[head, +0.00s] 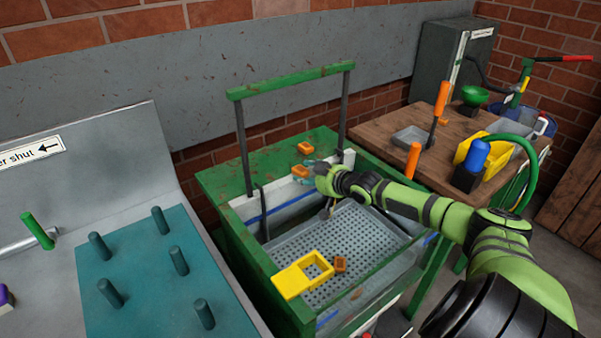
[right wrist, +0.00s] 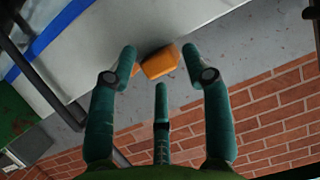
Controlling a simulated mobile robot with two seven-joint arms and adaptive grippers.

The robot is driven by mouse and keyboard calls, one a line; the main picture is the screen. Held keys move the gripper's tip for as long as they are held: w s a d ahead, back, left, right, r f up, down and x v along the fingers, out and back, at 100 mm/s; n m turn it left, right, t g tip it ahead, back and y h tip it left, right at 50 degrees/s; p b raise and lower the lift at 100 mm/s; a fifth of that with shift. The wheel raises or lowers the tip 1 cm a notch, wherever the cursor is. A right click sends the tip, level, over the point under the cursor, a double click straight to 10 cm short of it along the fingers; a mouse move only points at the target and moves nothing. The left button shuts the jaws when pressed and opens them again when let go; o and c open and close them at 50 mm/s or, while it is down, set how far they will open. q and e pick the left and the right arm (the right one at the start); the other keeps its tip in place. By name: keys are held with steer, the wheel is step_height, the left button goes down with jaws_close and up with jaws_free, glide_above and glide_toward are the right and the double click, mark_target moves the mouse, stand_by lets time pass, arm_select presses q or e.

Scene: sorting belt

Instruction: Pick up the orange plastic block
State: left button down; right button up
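Several small orange blocks are in the head view. One orange plastic block (head: 300,171) is at the far end of the sink-like tub, right at the fingertips of my right gripper (head: 312,176). In the right wrist view, an orange block (right wrist: 160,62) appears tilted between and just past the teal fingertips of the right gripper (right wrist: 160,65). The fingers are spread, and I see no clear closed grip. Another block (head: 305,148) lies on the green ledge behind. Two more, one (head: 340,264) beside the yellow frame, are nearer. My left gripper is out of view.
The green-framed tub (head: 232,240) holds a perforated grey tray (head: 345,235). A yellow square frame (head: 292,281) sits at its near side. A green crossbar (head: 290,80) on posts rises behind. A teal peg board (head: 145,260) is left; a wooden bench (head: 380,145) is right.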

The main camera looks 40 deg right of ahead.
steer(key=c, duration=0.5)
steer(key=shift+r, duration=0.1)
